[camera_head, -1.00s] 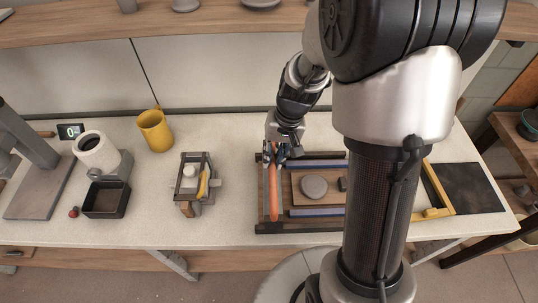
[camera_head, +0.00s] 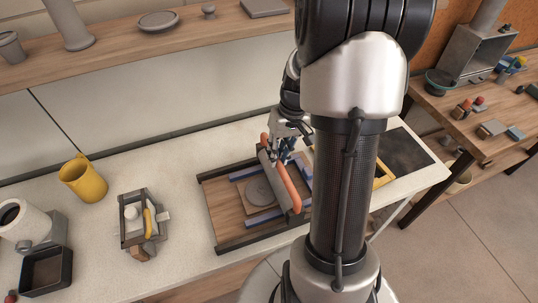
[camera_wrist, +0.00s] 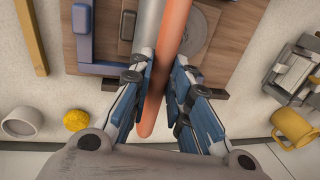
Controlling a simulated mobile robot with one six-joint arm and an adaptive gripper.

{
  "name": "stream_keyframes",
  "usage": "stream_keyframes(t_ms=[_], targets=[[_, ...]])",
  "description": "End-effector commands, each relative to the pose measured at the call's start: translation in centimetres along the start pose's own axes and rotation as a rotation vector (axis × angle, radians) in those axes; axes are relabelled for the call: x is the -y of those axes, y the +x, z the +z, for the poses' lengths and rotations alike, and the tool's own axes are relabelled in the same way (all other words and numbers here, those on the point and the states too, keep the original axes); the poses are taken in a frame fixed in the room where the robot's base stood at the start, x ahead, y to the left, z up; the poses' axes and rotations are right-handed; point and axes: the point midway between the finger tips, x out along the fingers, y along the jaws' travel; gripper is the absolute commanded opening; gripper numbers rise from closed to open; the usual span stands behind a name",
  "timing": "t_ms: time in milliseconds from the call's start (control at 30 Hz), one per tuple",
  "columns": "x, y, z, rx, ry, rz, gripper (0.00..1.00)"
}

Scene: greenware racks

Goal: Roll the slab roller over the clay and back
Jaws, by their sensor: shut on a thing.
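The slab roller's wooden bed (camera_head: 222,207) lies on the worktop with dark end bars. Its grey roller (camera_head: 272,171) with an orange bar (camera_head: 285,182) beside it lies across the bed, right of the clay, a flat grey disc (camera_head: 259,191). The disc sits on a board between blue rails (camera_head: 264,216). My gripper (camera_head: 279,150) is at the far end of the roller. In the wrist view, its blue fingers (camera_wrist: 162,72) straddle the orange bar (camera_wrist: 160,95), shut on it. The grey roller (camera_wrist: 148,28) runs alongside, and the disc (camera_wrist: 205,28) is partly visible at the top.
A yellow mug (camera_head: 83,182), a small grey frame with a yellow-handled tool (camera_head: 137,225), and a dark open box (camera_head: 45,272) stand left of the bed. A dark slab (camera_head: 405,150) lies to the right. My arm hides the bed's right end. A shelf (camera_head: 130,55) runs behind.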

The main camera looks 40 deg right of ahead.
Motion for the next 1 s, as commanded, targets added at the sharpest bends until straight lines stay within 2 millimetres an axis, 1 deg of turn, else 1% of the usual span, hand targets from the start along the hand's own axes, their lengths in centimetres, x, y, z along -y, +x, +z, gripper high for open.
stream_keyframes(t_ms=[267,300,600,867,1000], targets=[[-0.05,-0.06,-0.09,-0.002,0.000,0.002,0.00],[-0.05,-0.06,-0.09,-0.003,0.000,0.002,0.19],[0.00,-0.03,-0.06,-0.001,0.000,0.001,0.38],[0.01,-0.03,-0.04,-0.001,0.000,0.001,0.38],[-0.03,-0.86,-0.14,-0.005,-0.001,0.002,0.38]])
